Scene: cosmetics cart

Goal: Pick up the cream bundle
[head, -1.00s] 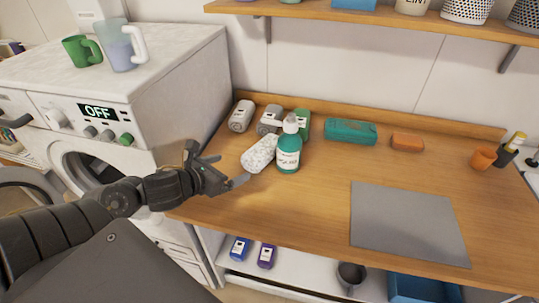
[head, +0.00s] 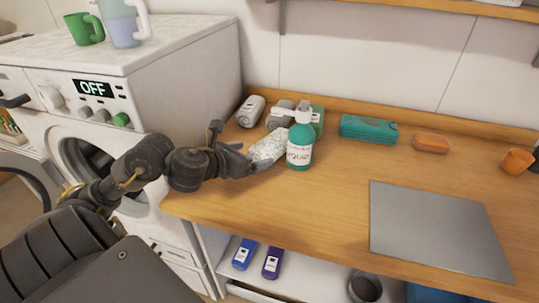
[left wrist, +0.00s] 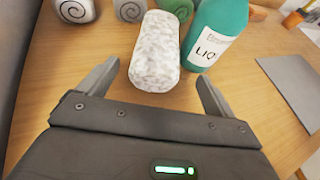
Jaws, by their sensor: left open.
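The cream bundle (head: 268,146), a speckled whitish roll, lies on the wooden counter beside a teal pump bottle (head: 300,148). In the left wrist view the bundle (left wrist: 157,50) lies lengthwise ahead of my gripper, its near end between the fingertips. My left gripper (head: 245,156) is open, with one finger on each side of that end; in the left wrist view (left wrist: 158,78) a gap shows on both sides. The bottle (left wrist: 215,35) stands close to the right of the bundle. My right gripper is not in view.
A teal pack (head: 368,129), an orange block (head: 431,143) and a grey mat (head: 440,228) are to the right. A washing machine (head: 100,110) stands left. The counter's front middle is clear.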

